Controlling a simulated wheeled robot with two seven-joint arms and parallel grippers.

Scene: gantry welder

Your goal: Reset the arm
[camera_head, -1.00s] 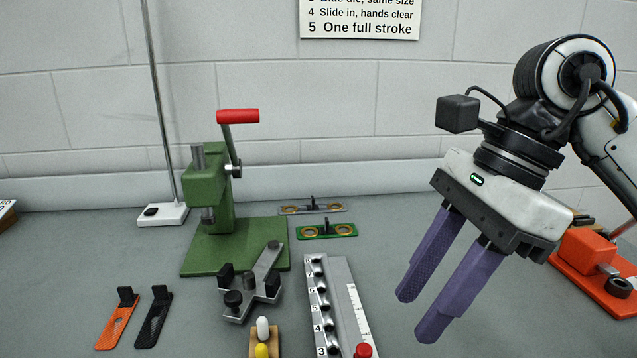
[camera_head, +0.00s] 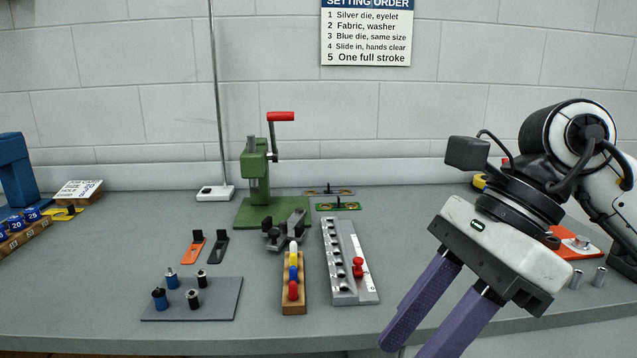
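My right gripper (camera_head: 412,338) hangs at the lower right of the head view, fingers pointing down and to the left. Its two purple fingers are apart with nothing between them. It is in front of the bench's near edge in the picture, right of the grey numbered block. My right arm (camera_head: 585,145) comes in from the right edge. My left gripper is not in view. The green press (camera_head: 255,180) stands at the back of the bench with its red-handled lever (camera_head: 281,117) raised.
A grey block with a red knob (camera_head: 345,262) and a wooden strip with coloured pegs (camera_head: 293,284) lie mid-bench. A grey plate (camera_head: 220,300) holds several small dies. Orange (camera_head: 193,248) and black (camera_head: 217,247) clips lie behind it. A wooden die rack (camera_head: 20,232) is at left.

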